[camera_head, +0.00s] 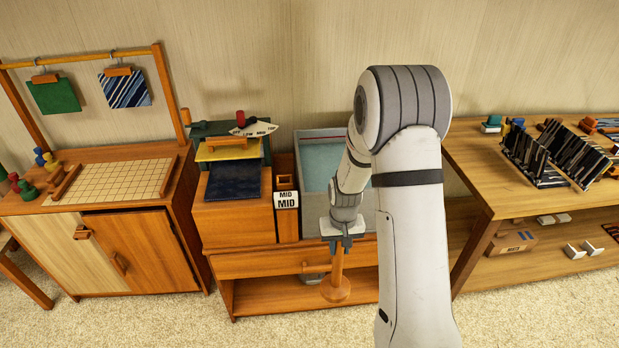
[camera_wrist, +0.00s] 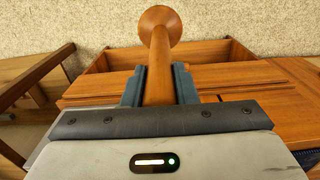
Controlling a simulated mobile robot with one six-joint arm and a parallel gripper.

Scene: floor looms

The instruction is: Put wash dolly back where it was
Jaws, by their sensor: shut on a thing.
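The wash dolly is a wooden tool with a round handle and a wide disc at its end (camera_head: 335,291). My gripper (camera_head: 339,243) is shut on its handle and holds it disc-down in front of the basin cabinet. In the wrist view the handle (camera_wrist: 158,78) stands between the two dark fingers, with the flared disc (camera_wrist: 160,22) beyond them. A water-filled basin (camera_head: 318,165) sits on the cabinet behind my gripper, partly hidden by my arm. Whether the disc touches anything cannot be told.
Below the basin are a drawer front (camera_head: 270,262) and an open lower shelf (camera_head: 262,297). A cabinet with a gridded board (camera_head: 115,182) is at left, a bench (camera_head: 480,180) at right. Carpet lies in front.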

